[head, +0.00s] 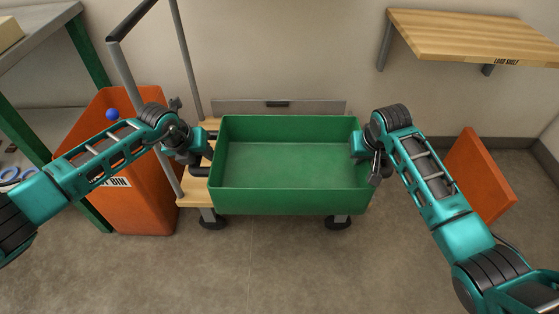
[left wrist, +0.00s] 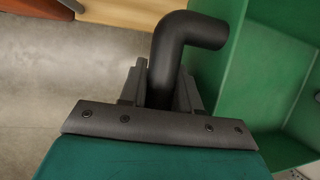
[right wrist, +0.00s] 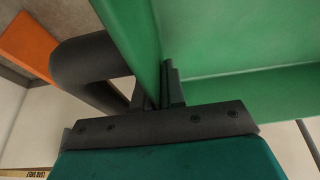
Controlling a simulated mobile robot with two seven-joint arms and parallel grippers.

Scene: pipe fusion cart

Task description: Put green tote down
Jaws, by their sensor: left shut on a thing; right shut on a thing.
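The green tote (head: 290,201) is upright, roughly level and empty, in the middle of the head view. It is over the wooden deck of the cart (head: 193,198); I cannot tell whether its base touches the deck. My left gripper (head: 207,155) is at the tote's left end. In the left wrist view its fingers (left wrist: 160,85) are shut around a black bent handle (left wrist: 185,32) beside the green wall. My right gripper (head: 372,152) is at the right end. In the right wrist view its fingers (right wrist: 158,88) are shut at the tote's wall, with a black handle (right wrist: 82,55) beside them.
An orange bin (head: 150,200) with a partly hidden label stands left, behind my left arm, with a blue ball (head: 112,114) at it. A grey bench (head: 45,35) is far left. A wooden wall shelf (head: 470,38) and an orange panel (head: 480,175) are right. The front floor is clear.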

